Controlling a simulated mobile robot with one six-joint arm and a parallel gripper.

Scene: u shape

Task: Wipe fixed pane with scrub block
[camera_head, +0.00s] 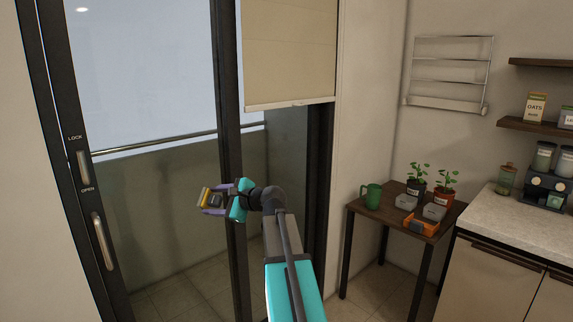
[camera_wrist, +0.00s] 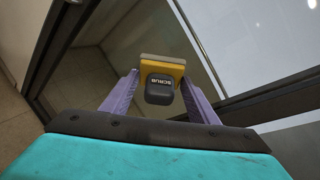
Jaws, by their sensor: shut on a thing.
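My gripper (camera_head: 216,200) has purple fingers and is shut on the scrub block (camera_head: 204,197), a yellow pad with a dark handle. In the wrist view the scrub block (camera_wrist: 161,80) shows the word SCRUB on its dark handle, and the fingers of my gripper (camera_wrist: 160,92) flank it. The block is held up in front of the glass door, left of the dark middle post. The sliding pane (camera_head: 150,170) with handle and lock is at left. The fixed pane (camera_head: 288,145) is at right, its upper part behind a beige blind. Whether the block touches glass I cannot tell.
The blind (camera_head: 290,50) hangs down over the right pane. A dark side table (camera_head: 378,212) at right bears a green mug (camera_head: 371,196), potted plants (camera_head: 417,188) and an orange tray (camera_head: 421,228). A counter (camera_head: 515,215) stands farther right. A towel rack (camera_head: 449,75) is on the wall.

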